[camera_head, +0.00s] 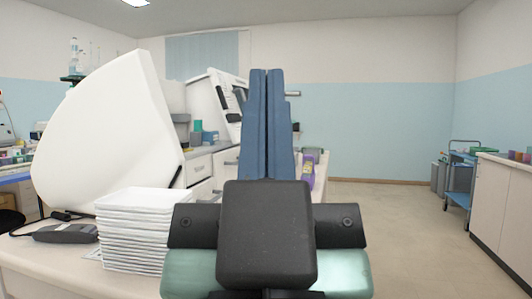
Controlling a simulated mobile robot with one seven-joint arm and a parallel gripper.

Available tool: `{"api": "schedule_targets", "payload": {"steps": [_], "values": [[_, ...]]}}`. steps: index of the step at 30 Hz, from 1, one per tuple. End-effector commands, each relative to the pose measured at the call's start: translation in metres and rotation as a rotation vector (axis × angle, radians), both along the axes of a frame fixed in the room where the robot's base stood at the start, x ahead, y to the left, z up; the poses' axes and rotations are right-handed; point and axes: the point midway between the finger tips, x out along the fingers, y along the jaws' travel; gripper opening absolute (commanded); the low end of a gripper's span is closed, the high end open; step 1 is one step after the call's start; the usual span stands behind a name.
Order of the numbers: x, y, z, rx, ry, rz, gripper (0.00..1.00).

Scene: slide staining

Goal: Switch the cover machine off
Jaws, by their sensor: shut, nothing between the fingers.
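My gripper (266,76) points away from me in the middle of the view. Its two long blue fingers lie side by side, shut, with nothing between them. A white machine with a slanted front and dark parts (226,100) stands on the counter behind, just left of my fingers. My gripper partly hides its right side. A large white curved housing (105,130) stands closer at the left, seen from its side or back. I cannot tell which of these is the cover machine. No power switch can be made out.
A stack of white trays or folders (145,232) and a black device with a cable (66,233) lie on the near counter (40,262). A blue cart (458,180) and a cabinet (505,205) stand at the right. The floor (390,230) between is clear.

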Motion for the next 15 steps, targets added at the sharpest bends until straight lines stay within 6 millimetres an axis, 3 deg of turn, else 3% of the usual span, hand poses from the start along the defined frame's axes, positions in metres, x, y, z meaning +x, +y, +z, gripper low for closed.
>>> {"api": "schedule_targets", "payload": {"steps": [1, 15], "values": [[0.000, 0.000, 0.033, 0.000, -0.001, 0.000, 0.00], [0.000, 0.000, 0.195, 0.000, -0.001, 0.001, 0.00]]}}
